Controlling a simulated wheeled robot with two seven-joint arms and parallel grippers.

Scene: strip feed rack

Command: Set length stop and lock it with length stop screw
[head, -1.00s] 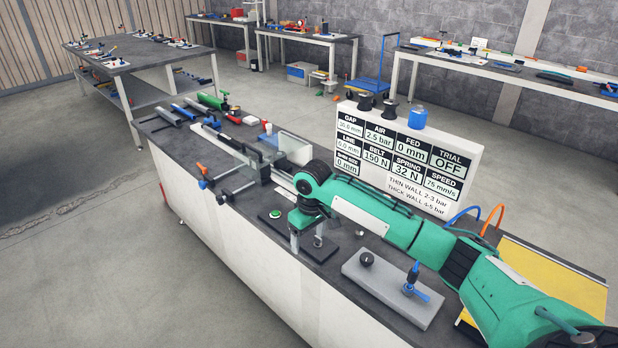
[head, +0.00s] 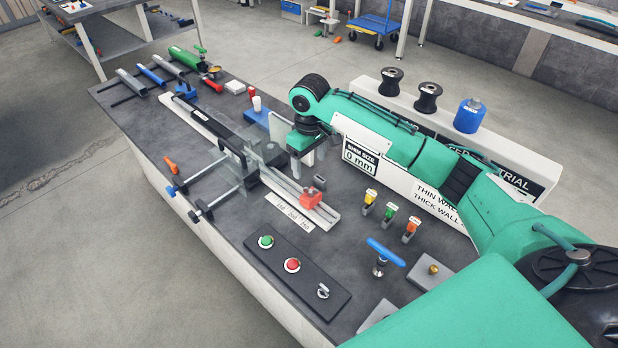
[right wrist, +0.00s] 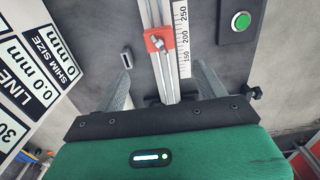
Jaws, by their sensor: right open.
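The length stop, a red block (head: 311,199), sits on the pale rail (head: 285,185) near its front end. It also shows in the right wrist view as a red block (right wrist: 159,40), beside about the 200 mark of the scale (right wrist: 183,40). A small metal screw (right wrist: 160,47) shows on it; whether it is tight cannot be told. My right gripper (head: 307,162) is open and empty, farther along the rail than the stop. In the right wrist view its spread fingers (right wrist: 163,86) lie either side of the rail, with the stop ahead of them. My left gripper is out of view.
A panel with a green button (head: 266,241) and a red button (head: 292,265) lies in front. Clamp-like handles (head: 370,199) and a blue T-handle (head: 385,252) stand to the right. A clear guard (head: 240,160) stands left of the gripper.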

